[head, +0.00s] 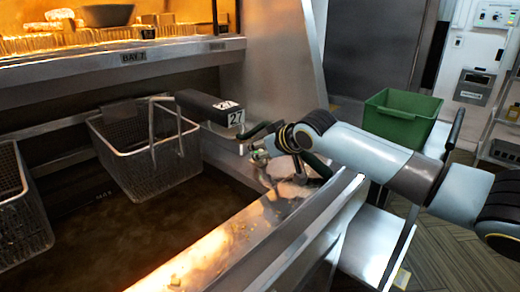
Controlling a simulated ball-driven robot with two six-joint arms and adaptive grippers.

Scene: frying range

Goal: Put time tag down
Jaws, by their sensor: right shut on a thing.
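My right gripper (258,146) reaches in from the right over the fryer's front ledge, just right of the dark handle block. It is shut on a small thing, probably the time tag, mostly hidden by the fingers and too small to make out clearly. The dark handle block (203,106) of the wire fry basket (150,158) bears white labels reading 27 on its top and end. The gripper is close beside the labelled end; I cannot tell whether they touch. My left gripper is not in view.
Dark oil (110,235) fills the vat below the basket. Another wire basket (20,215) hangs at the left edge. The metal front ledge (225,242) has crumbs on it. A green bin (402,115) stands behind my right arm. A shelf marked BAY 7 (134,57) runs above.

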